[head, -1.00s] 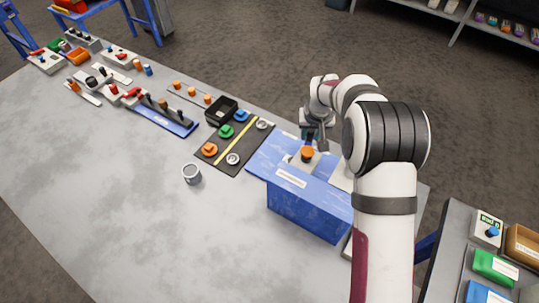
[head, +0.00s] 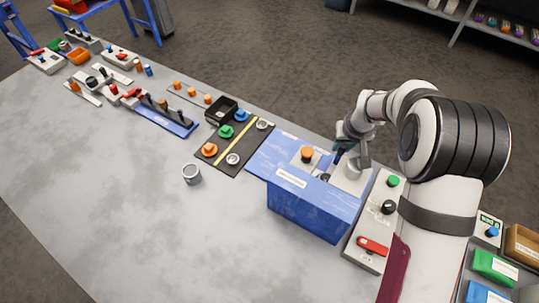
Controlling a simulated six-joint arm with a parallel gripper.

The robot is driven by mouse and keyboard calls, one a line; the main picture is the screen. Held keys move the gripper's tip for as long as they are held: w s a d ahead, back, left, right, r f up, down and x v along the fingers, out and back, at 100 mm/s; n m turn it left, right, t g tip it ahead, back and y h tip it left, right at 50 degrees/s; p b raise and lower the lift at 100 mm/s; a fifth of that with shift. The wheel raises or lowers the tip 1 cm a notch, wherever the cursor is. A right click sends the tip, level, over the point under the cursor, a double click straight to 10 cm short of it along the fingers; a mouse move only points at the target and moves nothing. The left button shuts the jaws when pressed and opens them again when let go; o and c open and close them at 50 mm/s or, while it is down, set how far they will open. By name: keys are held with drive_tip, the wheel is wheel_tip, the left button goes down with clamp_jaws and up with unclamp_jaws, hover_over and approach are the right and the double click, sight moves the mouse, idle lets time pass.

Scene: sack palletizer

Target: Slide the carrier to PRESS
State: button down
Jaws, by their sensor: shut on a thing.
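The blue station (head: 308,212) stands at the right part of the table, with a white label on its sloped front. An orange knob (head: 307,153) sits on a pale plate on its top. To the right of that knob is a second pale plate with a pale upright cylinder (head: 353,170) and a small dark piece (head: 325,177). My gripper (head: 340,157) is low over this second plate, pointing down, and is shut on a small part that its fingers mostly hide. I cannot tell which piece is the carrier or read a PRESS mark.
A grey panel (head: 365,245) with a green button, black knob and red switch stands close to the right. A dark board (head: 240,133) with coloured knobs lies left, near a grey cup (head: 192,174). The front-left table (head: 120,210) is clear.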

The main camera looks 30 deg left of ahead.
drive_tip(key=shift+s+d+f, duration=0.1)
drive_tip(key=shift+d+f, duration=0.1)
drive_tip(key=shift+d, duration=0.75)
drive_tip(key=shift+s+d+f, duration=0.1)
drive_tip(key=shift+d+f, duration=0.15)
drive_tip(key=shift+d, duration=0.7)
drive_tip(key=shift+s+d+f, duration=0.1)
drive_tip(key=shift+d+f, duration=0.1)
drive_tip(key=shift+d, duration=0.75)
drive_tip(key=c, duration=0.5)
unclamp_jaws()
drive_tip(key=shift+r, duration=0.1)
drive_tip(key=shift+w, duration=0.1)
drive_tip(key=shift+a+r, duration=0.1)
drive_tip(key=shift+r, duration=0.1)
